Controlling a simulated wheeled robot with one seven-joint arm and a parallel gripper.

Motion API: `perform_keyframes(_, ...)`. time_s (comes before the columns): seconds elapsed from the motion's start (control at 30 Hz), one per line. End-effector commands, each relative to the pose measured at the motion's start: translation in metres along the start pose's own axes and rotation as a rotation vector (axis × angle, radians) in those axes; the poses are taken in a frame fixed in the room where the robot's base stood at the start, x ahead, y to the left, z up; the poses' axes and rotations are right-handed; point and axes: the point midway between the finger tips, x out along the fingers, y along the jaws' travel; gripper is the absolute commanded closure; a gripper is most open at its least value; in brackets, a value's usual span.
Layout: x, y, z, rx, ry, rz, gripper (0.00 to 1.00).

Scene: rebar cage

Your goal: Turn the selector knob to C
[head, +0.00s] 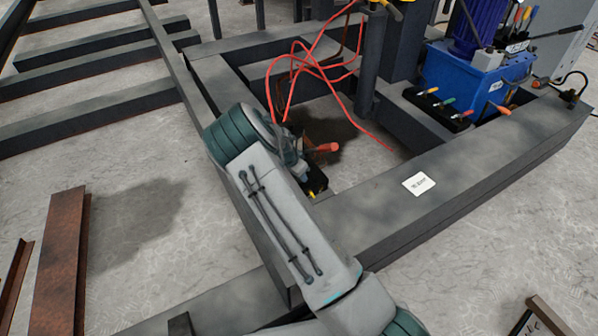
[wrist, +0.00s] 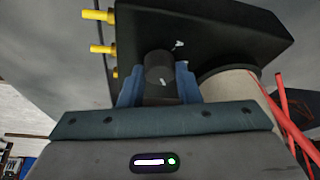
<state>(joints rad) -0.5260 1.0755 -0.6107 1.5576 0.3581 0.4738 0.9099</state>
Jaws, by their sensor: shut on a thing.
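My gripper (wrist: 158,82) is in the wrist view, with its two blue fingers closed on either side of a dark round selector knob (wrist: 159,66). The knob sits on a black box (wrist: 225,35) and carries a small pale mark. Another white mark shows on the box just beyond the knob. In the head view my arm hides the knob and most of the gripper; a small part of the black box (head: 319,193) shows beside the arm.
Yellow fittings (wrist: 98,15) stick out of the box's left side. Red hoses (head: 310,65) hang behind my arm. A dark steel frame (head: 470,175) surrounds the spot, with a blue pump unit (head: 460,85) at the right. Rusty beams (head: 62,260) lie at left.

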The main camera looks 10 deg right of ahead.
Motion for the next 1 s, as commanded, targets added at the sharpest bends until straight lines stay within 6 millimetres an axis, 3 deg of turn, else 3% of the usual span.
perform_keyframes(0.57,0.0000,-0.0014,0.0013,0.033,-0.002,0.011,0.93)
perform_keyframes(0.6,0.0000,-0.0014,0.0013,0.033,-0.002,0.011,0.65)
perform_keyframes(0.67,0.0000,-0.0013,0.0012,0.033,-0.002,0.011,0.48)
perform_keyframes(1.0,-0.0032,-0.0003,-0.0007,0.033,-0.001,0.012,0.48)
